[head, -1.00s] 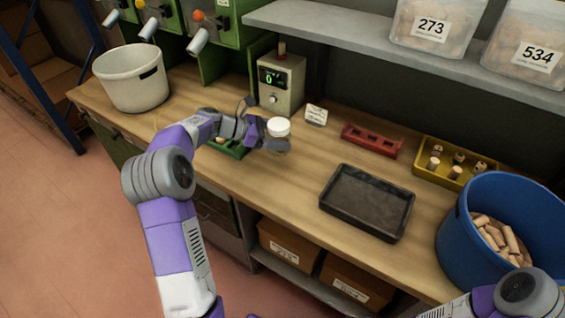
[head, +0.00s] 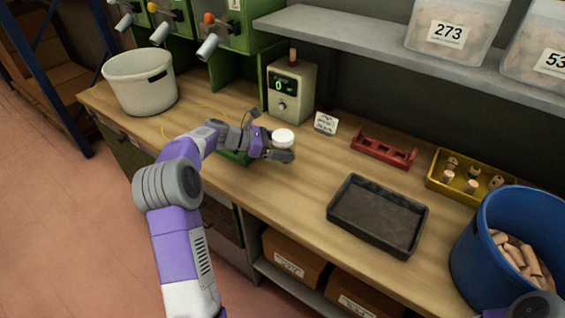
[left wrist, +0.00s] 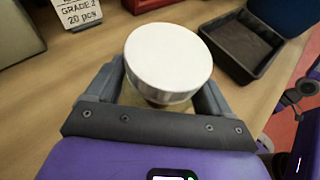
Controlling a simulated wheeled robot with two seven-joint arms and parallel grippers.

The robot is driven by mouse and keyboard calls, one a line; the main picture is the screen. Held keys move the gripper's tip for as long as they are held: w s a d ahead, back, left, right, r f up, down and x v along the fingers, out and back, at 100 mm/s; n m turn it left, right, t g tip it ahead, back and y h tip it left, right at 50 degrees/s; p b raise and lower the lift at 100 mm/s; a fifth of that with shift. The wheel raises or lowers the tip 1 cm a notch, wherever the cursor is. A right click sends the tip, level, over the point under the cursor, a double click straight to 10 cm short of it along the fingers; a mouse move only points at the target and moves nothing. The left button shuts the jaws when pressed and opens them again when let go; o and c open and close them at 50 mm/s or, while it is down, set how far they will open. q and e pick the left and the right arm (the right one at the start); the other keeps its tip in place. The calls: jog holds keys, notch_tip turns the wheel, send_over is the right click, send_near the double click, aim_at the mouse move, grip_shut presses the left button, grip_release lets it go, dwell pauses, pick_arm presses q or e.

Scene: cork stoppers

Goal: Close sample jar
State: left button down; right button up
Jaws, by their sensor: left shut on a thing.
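The sample jar's white round lid (head: 283,138) shows at my left gripper (head: 277,141) in the head view, above the bench. In the left wrist view, the lid (left wrist: 168,60) is seen from above, between the two fingers of the left gripper (left wrist: 162,88). A small brownish part of the jar (left wrist: 158,103) shows under the lid's rim; the rest is hidden. My left gripper is shut on the jar. The lid sits on top of the jar; I cannot tell how tightly. My right gripper is not in view.
A counter box (head: 291,92) and a small card (head: 326,123) stand behind. A red rack (head: 383,152), a yellow tray (head: 440,184) with corks, a black tray (head: 333,205) and a blue bin (head: 480,270) are to the right. A white bucket (head: 140,85) stands left.

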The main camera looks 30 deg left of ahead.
pick_arm(q)
jog(key=shift+r, duration=0.15)
notch_tip(320, 180, down, 5)
jog(key=shift+f+b, duration=0.1)
jog(key=shift+b, duration=0.9)
grip_release()
jog(key=shift+f, duration=0.1)
